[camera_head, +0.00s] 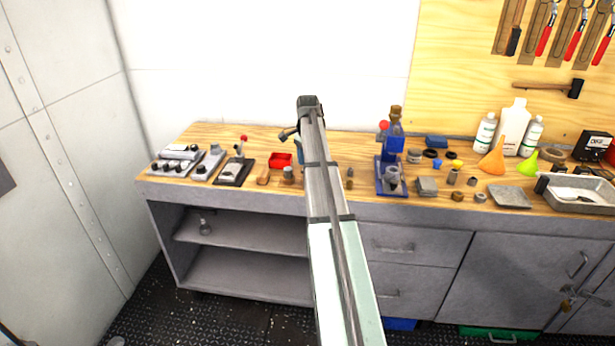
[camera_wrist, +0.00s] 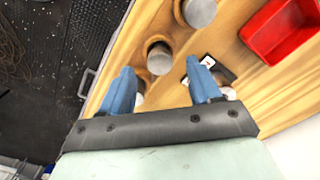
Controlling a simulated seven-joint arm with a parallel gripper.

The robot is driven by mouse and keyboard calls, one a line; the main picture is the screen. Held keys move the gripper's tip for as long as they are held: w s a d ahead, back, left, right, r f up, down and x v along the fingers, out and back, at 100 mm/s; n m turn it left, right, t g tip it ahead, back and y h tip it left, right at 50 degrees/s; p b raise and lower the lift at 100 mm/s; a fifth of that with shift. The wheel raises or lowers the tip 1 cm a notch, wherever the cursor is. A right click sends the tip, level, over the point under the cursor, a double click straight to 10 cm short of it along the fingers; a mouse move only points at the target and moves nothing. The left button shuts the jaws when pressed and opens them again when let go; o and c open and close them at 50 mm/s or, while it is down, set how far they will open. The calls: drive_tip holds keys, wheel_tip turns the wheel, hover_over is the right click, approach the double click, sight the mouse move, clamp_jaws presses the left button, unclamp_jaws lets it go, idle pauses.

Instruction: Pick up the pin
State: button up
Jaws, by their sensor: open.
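Several short pieces with round grey tops stand on the wooden bench top. I cannot tell for certain which is the pin. In the wrist view, one round-topped piece (camera_wrist: 159,58) with a brown rim lies in line with the gap between the fingertips. Another grey-topped piece (camera_wrist: 198,11) stands beyond it at the top edge. Two more are partly hidden behind the fingers. My gripper (camera_wrist: 159,67) is open and empty above the bench, with two blue fingers apart.
A red bin (camera_head: 280,160) sits left of my arm and also shows in the wrist view (camera_wrist: 284,30). A blue stand with a bottle (camera_head: 392,145) is to the right. Lever and knob fixtures (camera_head: 236,170) stand at left. The bench's front edge (camera_head: 240,198) is close.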

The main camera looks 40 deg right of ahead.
wheel_tip(320, 180, down, 2)
drive_tip(key=shift+f, duration=0.15)
clamp_jaws()
idle(0.6)
